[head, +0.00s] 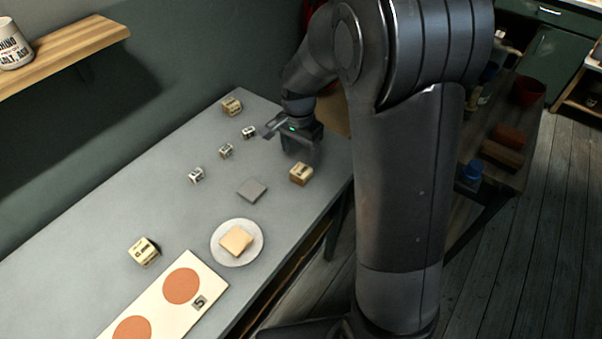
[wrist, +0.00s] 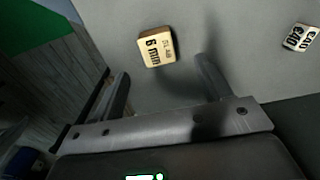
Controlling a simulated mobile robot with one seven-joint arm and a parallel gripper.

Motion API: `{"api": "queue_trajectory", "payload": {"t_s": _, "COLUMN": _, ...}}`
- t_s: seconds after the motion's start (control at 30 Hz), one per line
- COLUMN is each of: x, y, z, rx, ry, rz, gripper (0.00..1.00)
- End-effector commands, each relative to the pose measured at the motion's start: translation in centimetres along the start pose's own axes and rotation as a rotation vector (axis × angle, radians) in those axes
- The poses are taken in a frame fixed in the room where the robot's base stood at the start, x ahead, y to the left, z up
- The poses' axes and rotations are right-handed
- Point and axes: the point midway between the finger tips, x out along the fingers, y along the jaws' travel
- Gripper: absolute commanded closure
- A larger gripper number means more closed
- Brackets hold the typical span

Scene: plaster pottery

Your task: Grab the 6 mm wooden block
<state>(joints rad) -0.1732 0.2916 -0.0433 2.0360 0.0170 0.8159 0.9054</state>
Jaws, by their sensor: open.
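The wooden block (wrist: 157,47) with dark "6 mm" and "SLAB" lettering lies on the grey table in the wrist view, beyond my fingertips. A wooden block (head: 301,174) near the table's front edge in the head view looks like the same one; its text is too small to read there. My gripper (wrist: 163,82) is open and empty. Its two fingers point towards the block, which lies ahead of the gap between them, apart from both. In the head view my gripper (head: 302,150) is low over the table, just behind that block.
Other lettered blocks stand on the table (head: 90,222), including one at the back (head: 231,106) and one at the left (head: 144,251). A grey square (head: 252,191), a white plate (head: 258,253) and a board with orange discs (head: 208,283) lie nearer. A small lettered block (wrist: 300,37) shows right in the wrist view.

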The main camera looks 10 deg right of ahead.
Motion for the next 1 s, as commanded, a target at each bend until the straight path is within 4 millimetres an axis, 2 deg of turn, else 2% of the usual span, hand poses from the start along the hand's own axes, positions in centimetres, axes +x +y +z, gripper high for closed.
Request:
{"api": "queue_trajectory", "payload": {"t_s": 0.1, "x": 2.0, "y": 0.1, "z": 0.0, "rx": -0.001, "ry": -0.002, "rz": 0.002, "gripper": 0.29}}
{"api": "queue_trajectory", "payload": {"t_s": 0.37, "x": 4.2, "y": 0.1, "z": 0.1, "rx": -0.001, "ry": 0.0, "rz": 0.0, "gripper": 0.29}}
{"api": "queue_trajectory", "payload": {"t_s": 0.63, "x": 8.0, "y": 0.5, "z": 0.4, "rx": 0.0, "ry": -0.001, "rz": 0.001, "gripper": 0.29}}
{"api": "queue_trajectory", "payload": {"t_s": 0.77, "x": 8.7, "y": 0.5, "z": 0.4, "rx": -0.001, "ry": 0.0, "rz": -0.001, "gripper": 0.29}}
{"api": "queue_trajectory", "payload": {"t_s": 0.97, "x": 8.7, "y": 0.5, "z": 0.4, "rx": -0.001, "ry": 0.001, "rz": -0.001, "gripper": 0.29}}
{"api": "queue_trajectory", "payload": {"t_s": 1.0, "x": 8.7, "y": 0.5, "z": 0.4, "rx": -0.001, "ry": 0.001, "rz": -0.001, "gripper": 0.32}}
